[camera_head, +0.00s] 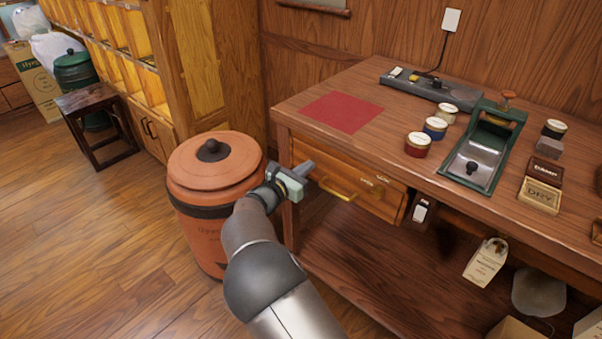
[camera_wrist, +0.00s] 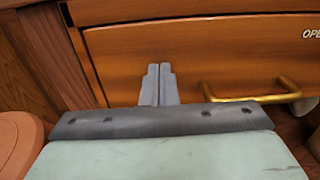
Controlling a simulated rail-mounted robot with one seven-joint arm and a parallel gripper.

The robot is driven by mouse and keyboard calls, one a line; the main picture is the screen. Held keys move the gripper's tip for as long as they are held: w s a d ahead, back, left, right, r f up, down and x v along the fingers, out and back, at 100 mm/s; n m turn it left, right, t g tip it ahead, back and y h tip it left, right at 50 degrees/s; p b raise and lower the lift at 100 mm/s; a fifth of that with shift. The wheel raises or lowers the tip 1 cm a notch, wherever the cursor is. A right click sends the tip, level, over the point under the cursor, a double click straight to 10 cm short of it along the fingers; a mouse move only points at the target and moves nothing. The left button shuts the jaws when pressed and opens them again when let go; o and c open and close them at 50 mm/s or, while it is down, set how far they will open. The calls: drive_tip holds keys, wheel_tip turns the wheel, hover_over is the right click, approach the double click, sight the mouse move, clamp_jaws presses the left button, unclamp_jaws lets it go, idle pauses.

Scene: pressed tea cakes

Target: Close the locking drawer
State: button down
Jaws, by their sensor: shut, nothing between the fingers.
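The wooden drawer (camera_head: 359,180) sits under the left part of the workbench top. It has a brass handle (camera_head: 338,190) and small white lettering to the right. Its front looks close to flush with the bench frame; any small gap is hard to judge. My gripper (camera_head: 306,167) is shut and empty, at the left part of the drawer front. In the wrist view, the fingertips (camera_wrist: 160,68) lie together before the drawer front (camera_wrist: 215,60), left of the handle (camera_wrist: 250,97). I cannot tell whether they touch the wood.
A terracotta lidded bin (camera_head: 205,235) stands close at the left of my arm. The workbench (camera_head: 390,130) holds a red mat (camera_head: 341,112), several tins and a green press (camera_head: 484,150). A small tagged device (camera_head: 420,211) hangs right of the drawer.

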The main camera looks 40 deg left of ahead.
drive_tip(key=shift+w+d+r, duration=0.1)
drive_tip(key=shift+w+r, duration=0.25)
drive_tip(key=s+p, duration=0.1)
drive_tip(key=s, duration=1.3)
drive_tip(key=shift+s+a+f, duration=0.25)
drive_tip(key=shift+s+f, duration=0.1)
